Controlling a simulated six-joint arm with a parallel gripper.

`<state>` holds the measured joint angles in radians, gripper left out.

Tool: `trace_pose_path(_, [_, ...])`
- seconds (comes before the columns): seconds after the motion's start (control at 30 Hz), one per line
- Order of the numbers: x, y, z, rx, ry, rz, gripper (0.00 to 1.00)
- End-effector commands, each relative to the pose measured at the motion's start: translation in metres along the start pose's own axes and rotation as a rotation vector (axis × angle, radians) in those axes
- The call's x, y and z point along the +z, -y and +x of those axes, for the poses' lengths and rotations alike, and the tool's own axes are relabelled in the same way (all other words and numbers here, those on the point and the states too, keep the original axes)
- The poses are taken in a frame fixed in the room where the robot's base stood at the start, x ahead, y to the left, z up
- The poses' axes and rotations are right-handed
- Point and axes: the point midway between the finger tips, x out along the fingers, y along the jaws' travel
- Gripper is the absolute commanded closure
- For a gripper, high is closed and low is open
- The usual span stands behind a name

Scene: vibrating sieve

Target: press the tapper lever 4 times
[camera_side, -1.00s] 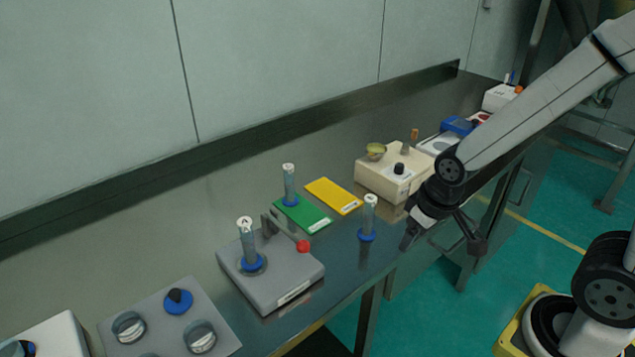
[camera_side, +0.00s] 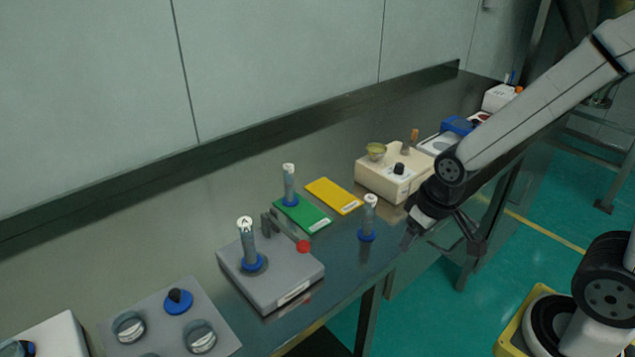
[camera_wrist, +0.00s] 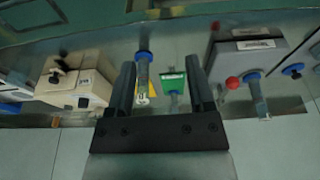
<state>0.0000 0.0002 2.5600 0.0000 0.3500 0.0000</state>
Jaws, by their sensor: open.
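The tapper is a grey box (camera_side: 272,281) at the bench's front, with a lever ending in a red knob (camera_side: 303,246). A clear cylinder marked A with a blue base (camera_side: 248,245) stands on it. My gripper (camera_side: 441,237) is open and empty, to the right of the tapper past the bench's front edge, apart from the lever. In the wrist view its two fingers (camera_wrist: 163,90) are spread, and the tapper (camera_wrist: 245,55) with its red knob (camera_wrist: 233,83) lies right of them.
A loose blue-footed cylinder (camera_side: 368,218) stands between the tapper and my gripper. Another cylinder (camera_side: 289,184) stands on a green plate (camera_side: 312,220) beside a yellow plate (camera_side: 334,196). A beige device (camera_side: 390,180) stands behind my gripper.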

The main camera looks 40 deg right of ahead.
Motion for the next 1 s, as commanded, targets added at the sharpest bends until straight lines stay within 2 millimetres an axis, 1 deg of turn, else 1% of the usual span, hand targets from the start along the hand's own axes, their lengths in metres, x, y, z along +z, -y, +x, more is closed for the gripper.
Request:
trace_pose_path(0.03, [0.0000, 0.0000, 0.0000, 0.000, 0.000, 0.000, 0.52])
trace_pose_path(0.07, [0.0000, 0.0000, 0.0000, 0.000, 0.000, 0.000, 0.61])
trace_pose_path(0.1, [0.0000, 0.0000, 0.0000, 0.000, 0.000, 0.000, 0.74])
trace_pose_path(0.17, [0.0000, 0.0000, 0.0000, 0.000, 0.000, 0.000, 0.93])
trace_pose_path(0.2, [0.0000, 0.0000, 0.0000, 0.000, 0.000, 0.000, 1.00])
trace_pose_path(1.0, [0.0000, 0.0000, 0.0000, 0.000, 0.000, 0.000, 1.00])
